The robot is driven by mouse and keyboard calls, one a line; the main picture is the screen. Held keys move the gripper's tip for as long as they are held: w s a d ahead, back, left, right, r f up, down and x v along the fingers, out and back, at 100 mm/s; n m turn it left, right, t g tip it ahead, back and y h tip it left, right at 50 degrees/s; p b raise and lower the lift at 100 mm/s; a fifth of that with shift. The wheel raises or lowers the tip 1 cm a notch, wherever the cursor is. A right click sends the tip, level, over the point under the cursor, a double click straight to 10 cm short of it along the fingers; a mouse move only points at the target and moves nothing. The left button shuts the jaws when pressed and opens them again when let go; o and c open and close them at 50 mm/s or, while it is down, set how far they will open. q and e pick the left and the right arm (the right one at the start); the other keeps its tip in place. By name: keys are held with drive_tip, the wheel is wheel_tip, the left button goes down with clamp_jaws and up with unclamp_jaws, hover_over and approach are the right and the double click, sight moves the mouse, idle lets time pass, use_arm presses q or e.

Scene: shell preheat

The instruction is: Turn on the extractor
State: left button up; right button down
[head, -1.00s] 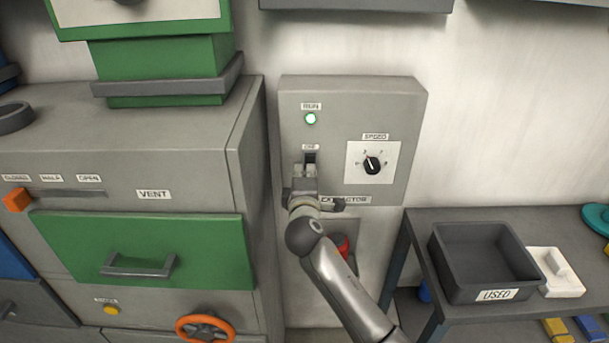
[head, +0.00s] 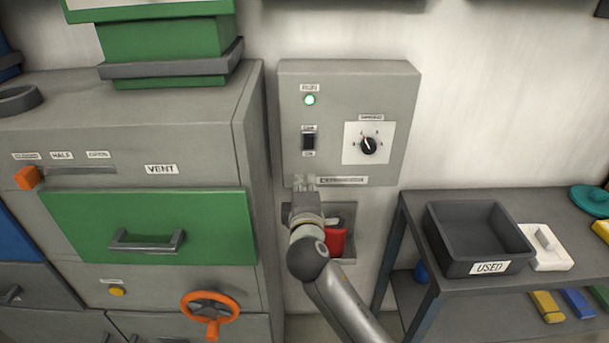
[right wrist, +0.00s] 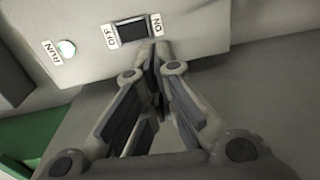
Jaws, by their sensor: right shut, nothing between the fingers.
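The extractor panel (head: 348,82) is a grey box on the wall, labelled EXTRACTOR. On it are a lit whitish-green RUN lamp (head: 309,100), a black rocker switch (head: 308,140) and a SPEED dial (head: 368,146) with a black knob. The right wrist view shows the switch (right wrist: 132,31) between OFF and ON labels, and the RUN lamp (right wrist: 67,48) bright. My right gripper (head: 304,184) is just below the switch, in front of the panel's lower edge. In the right wrist view its fingertips (right wrist: 153,50) are together and empty, close to the ON end. My left gripper is not in view.
A grey oven cabinet with a green door (head: 215,225) and orange wheel (head: 210,306) stands at left. A red object (head: 336,242) sits in a wall recess behind my right arm. At right, a shelf table (head: 415,225) holds a dark USED bin (head: 435,240).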

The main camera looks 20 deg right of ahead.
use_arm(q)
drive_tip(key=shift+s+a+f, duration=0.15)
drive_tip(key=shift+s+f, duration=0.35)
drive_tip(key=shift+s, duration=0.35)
use_arm(e)
drive_tip(key=v, duration=0.3)
drive_tip(key=shift+s+a+f, duration=0.1)
drive_tip(key=shift+f, duration=0.1)
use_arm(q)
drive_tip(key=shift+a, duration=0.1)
